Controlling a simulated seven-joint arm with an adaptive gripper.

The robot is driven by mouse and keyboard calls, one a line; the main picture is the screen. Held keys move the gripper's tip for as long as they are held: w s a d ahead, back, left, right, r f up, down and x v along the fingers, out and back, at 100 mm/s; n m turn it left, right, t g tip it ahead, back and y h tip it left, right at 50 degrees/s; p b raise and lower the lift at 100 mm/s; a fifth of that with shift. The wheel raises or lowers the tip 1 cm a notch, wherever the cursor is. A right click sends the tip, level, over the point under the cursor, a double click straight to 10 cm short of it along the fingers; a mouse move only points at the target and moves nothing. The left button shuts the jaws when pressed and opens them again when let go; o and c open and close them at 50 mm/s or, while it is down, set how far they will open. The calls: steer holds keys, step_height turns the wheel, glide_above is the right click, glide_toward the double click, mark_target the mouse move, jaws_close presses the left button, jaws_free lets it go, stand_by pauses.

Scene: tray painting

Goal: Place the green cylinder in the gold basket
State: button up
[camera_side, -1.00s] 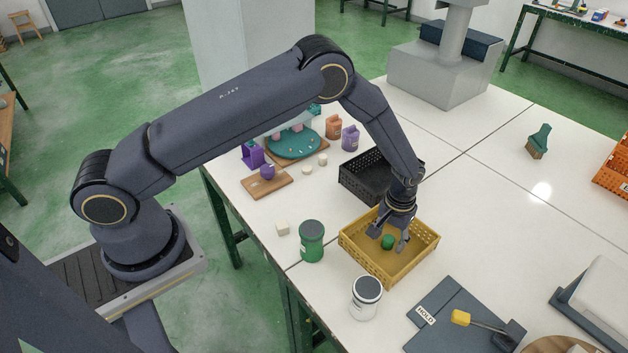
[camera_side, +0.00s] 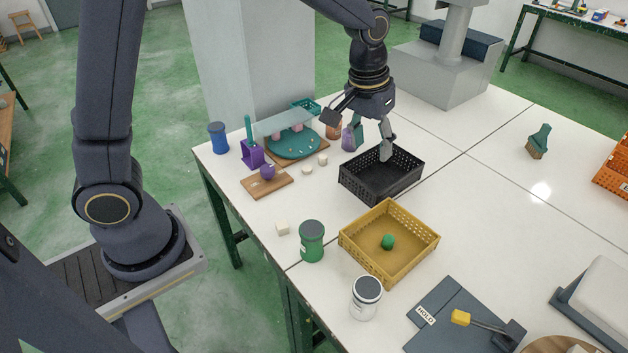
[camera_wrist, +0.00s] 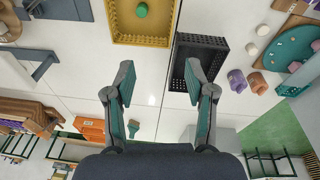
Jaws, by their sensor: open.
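The green cylinder (camera_side: 388,242) lies inside the gold basket (camera_side: 405,268), on its floor near the middle. In the wrist view the green cylinder (camera_wrist: 142,11) also shows within the gold basket (camera_wrist: 138,40) at the top. My gripper (camera_side: 357,130) is open and empty, raised above the far side of the black basket (camera_side: 372,198), well away from the cylinder. In the wrist view my gripper (camera_wrist: 158,85) has its two fingers spread wide with only table between them.
A green jar (camera_side: 312,242) and a white jar (camera_side: 366,298) stand left and in front of the gold basket. Purple and orange items and a teal round plate (camera_side: 292,143) lie behind. A dark board (camera_side: 445,318) lies at front right.

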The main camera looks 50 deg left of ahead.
steer(key=s+a+r+t, duration=0.1)
steer(key=s+a+r, duration=0.2)
steer(key=s, duration=0.4)
steer(key=s+a+r+m+t, duration=0.1)
steer(key=s+a+r, duration=0.2)
steer(key=s, duration=0.4)
steer(key=s+a+r+t, duration=0.1)
steer(key=s+a+r, duration=0.2)
steer(key=s, duration=0.4)
steer(key=shift+s+r+m+t+y, duration=0.3)
steer(key=shift+t, duration=0.1)
